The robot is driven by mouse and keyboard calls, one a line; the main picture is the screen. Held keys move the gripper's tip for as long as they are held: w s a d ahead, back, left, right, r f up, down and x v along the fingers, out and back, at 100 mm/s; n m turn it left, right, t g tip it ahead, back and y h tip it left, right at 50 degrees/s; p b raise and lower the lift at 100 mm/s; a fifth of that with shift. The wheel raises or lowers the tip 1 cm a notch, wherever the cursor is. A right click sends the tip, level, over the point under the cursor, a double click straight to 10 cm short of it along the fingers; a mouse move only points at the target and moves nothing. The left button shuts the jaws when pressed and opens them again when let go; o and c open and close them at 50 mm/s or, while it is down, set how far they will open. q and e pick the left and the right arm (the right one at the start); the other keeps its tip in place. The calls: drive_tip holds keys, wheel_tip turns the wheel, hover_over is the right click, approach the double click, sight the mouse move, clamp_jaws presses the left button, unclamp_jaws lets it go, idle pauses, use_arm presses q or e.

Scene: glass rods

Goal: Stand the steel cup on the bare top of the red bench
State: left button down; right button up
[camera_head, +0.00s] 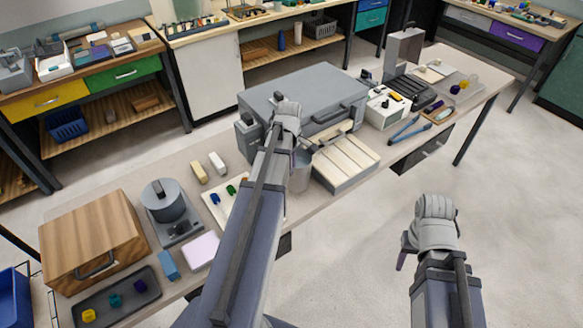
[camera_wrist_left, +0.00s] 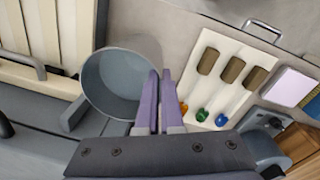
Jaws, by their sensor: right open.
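The steel cup (camera_head: 301,172) is a grey open cylinder beside my left forearm in the head view, left of the cream-slatted case. In the left wrist view the cup (camera_wrist_left: 112,88) shows its open mouth. My left gripper (camera_wrist_left: 157,80) has its purple fingers close together at the cup's right rim, one over the mouth and one outside, shut on the wall. I cannot tell whether the cup's base touches the table. My right gripper (camera_head: 401,260) is open and empty over the floor at the right, its fingers partly hidden. No red bench shows in either view.
The long table (camera_head: 340,205) is crowded: a wooden box (camera_head: 93,235), a grey pot-like device (camera_head: 163,200), a large grey case (camera_head: 290,92), and the slatted case (camera_head: 345,160) close to the cup. A bench with yellow and green drawers (camera_head: 122,75) stands back left. Open floor lies right.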

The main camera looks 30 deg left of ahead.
use_arm(q)
drive_tip(key=shift+f, duration=0.25)
wheel_tip(320, 180, down, 4)
drive_tip(key=b, duration=0.3)
drive_tip(key=shift+r+b, duration=0.25)
drive_tip(key=shift+b, duration=0.05)
drive_tip(key=shift+f, duration=0.1)
drive_tip(key=c, duration=1.1)
unclamp_jaws()
drive_tip(key=r+p, duration=1.2)
drive_tip(key=shift+s+r, duration=0.15)
drive_tip(key=shift+s, duration=0.25)
